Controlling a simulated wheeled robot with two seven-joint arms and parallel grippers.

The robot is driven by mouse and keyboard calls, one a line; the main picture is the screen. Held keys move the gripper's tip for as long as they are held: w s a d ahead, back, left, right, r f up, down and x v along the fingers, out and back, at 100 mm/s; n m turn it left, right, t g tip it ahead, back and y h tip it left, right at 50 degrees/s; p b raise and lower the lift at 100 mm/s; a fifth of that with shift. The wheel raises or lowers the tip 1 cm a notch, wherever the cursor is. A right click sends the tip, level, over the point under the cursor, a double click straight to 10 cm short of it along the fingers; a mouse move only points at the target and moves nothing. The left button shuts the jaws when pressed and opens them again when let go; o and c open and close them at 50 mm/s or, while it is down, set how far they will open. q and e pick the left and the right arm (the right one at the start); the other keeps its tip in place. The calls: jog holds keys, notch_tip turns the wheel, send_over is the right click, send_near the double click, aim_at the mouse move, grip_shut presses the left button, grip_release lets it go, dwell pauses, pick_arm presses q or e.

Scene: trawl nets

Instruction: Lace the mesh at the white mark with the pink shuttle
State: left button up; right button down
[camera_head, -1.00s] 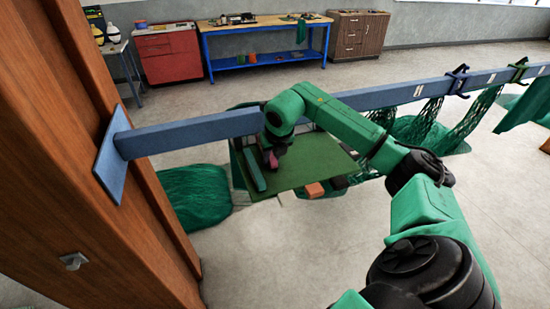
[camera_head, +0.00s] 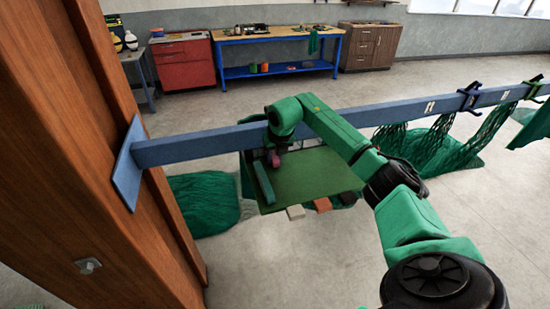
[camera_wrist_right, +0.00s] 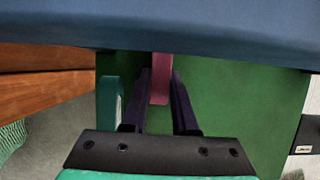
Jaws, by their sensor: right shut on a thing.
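My right gripper (camera_head: 277,152) is just below the blue beam, over a green board (camera_head: 318,178). It is shut on the pink shuttle (camera_head: 275,161). In the right wrist view the pink shuttle (camera_wrist_right: 160,82) stands between the two dark fingers (camera_wrist_right: 160,95), its far end hidden by the beam. Green mesh (camera_head: 432,140) hangs from the beam at the right. Small white marks show on the beam (camera_head: 430,106); I cannot tell a white mark on the mesh itself. My left gripper is not in view.
The blue beam (camera_head: 200,147) runs from a wooden post (camera_head: 130,120) across to the right, close above my right gripper. A teal bar (camera_head: 264,183) lies along the board's left side. Small blocks (camera_head: 322,205) sit at its front edge. A green net heap (camera_head: 205,203) lies on the floor.

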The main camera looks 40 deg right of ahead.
jog(key=c, duration=0.6)
grip_release()
jog(key=shift+s+r+b, duration=0.15)
jog(key=shift+r+b, duration=0.15)
jog(key=shift+r, duration=0.2)
jog(key=b+v, duration=0.3)
jog(key=v, duration=1)
jog(key=shift+s+a+r, duration=0.2)
jog(key=shift+r, duration=0.05)
